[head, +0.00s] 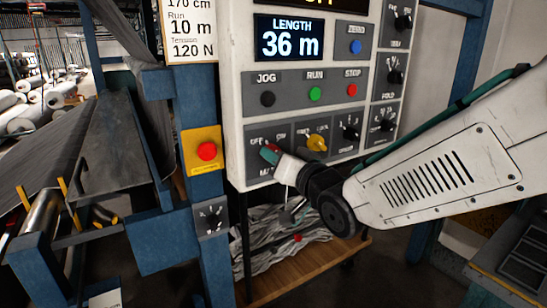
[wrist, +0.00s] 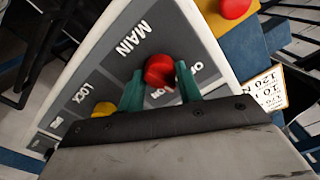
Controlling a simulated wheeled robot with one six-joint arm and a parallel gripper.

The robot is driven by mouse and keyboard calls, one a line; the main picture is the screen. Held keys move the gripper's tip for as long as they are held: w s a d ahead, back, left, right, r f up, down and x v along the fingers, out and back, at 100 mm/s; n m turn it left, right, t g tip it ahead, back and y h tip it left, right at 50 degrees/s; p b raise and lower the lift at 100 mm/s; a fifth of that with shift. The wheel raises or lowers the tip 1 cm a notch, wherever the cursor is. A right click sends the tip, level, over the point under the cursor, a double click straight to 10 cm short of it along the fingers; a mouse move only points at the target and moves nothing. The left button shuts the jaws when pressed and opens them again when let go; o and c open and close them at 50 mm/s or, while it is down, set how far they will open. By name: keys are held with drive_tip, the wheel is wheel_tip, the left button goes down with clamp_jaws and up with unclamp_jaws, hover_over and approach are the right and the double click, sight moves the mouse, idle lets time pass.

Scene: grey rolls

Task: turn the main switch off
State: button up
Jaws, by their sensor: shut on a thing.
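The main switch is a red knob (wrist: 159,70) on the grey panel labelled MAIN in the wrist view, with OFF and ON lettering beside it. My gripper (wrist: 161,80) is shut on this knob, one green finger on each side. In the head view my gripper (head: 271,154) reaches the lower left of the white control panel (head: 237,110). There its fingers hide most of the main switch. I cannot tell exactly which mark the knob points at.
Right of the main switch is a yellow lock knob (head: 316,143), then a black knob (head: 350,132). Above are black JOG (head: 267,99), green RUN (head: 314,94) and red STOP (head: 351,90) buttons. A red emergency button (head: 207,151) on yellow is to the left.

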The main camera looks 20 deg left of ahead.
drive_tip(key=n, duration=0.5)
drive_tip(key=shift+d+r, duration=0.1)
drive_tip(key=shift+n, duration=0.3)
idle(0.4)
drive_tip(key=o, duration=1)
drive_tip(key=shift+v, duration=3.85)
